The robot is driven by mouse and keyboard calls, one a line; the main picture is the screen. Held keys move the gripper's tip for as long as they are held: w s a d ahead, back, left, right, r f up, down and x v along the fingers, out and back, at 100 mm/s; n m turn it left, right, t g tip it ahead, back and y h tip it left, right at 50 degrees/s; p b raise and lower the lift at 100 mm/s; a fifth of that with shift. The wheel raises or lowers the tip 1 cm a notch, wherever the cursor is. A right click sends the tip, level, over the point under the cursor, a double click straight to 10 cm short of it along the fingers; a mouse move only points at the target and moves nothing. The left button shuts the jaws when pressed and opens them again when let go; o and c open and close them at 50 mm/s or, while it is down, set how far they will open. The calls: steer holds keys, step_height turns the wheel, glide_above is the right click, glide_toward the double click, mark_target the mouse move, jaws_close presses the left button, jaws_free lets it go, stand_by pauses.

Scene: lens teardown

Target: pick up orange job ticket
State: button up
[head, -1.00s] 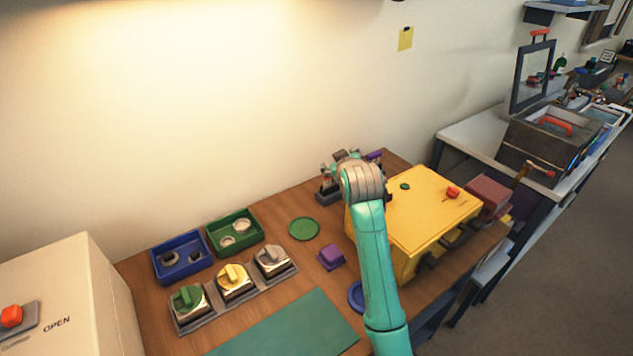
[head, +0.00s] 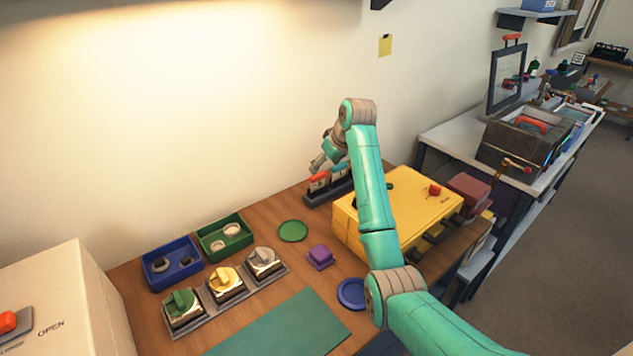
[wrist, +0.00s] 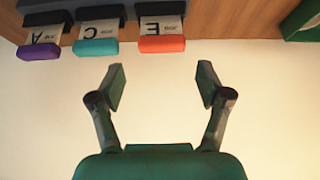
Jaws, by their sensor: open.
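The orange job ticket (wrist: 163,43), marked E, stands in a dark rack (wrist: 40,18) in the wrist view. A teal ticket (wrist: 97,47) marked C and a purple ticket (wrist: 38,52) marked A are beside it. My gripper (wrist: 162,86) is open and empty, its fingertips apart from the orange ticket, which appears above the gap between them. In the head view the orange ticket's top (head: 318,177) shows at the rack's left end. My gripper (head: 322,160) is close above it there, partly hidden by my own wrist.
A yellow box (head: 415,205) stands right of the rack. A green disc (head: 293,231), a purple block (head: 320,257) and a blue disc (head: 352,294) lie in front. Green (head: 224,252) and blue (head: 158,281) trays are left. The wall is close behind.

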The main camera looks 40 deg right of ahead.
mark_target(319, 175)
steer(key=shift+x, duration=3.75)
steer(key=shift+s+a, duration=0.1)
steer(key=shift+s, duration=0.05)
steer(key=c, duration=0.7)
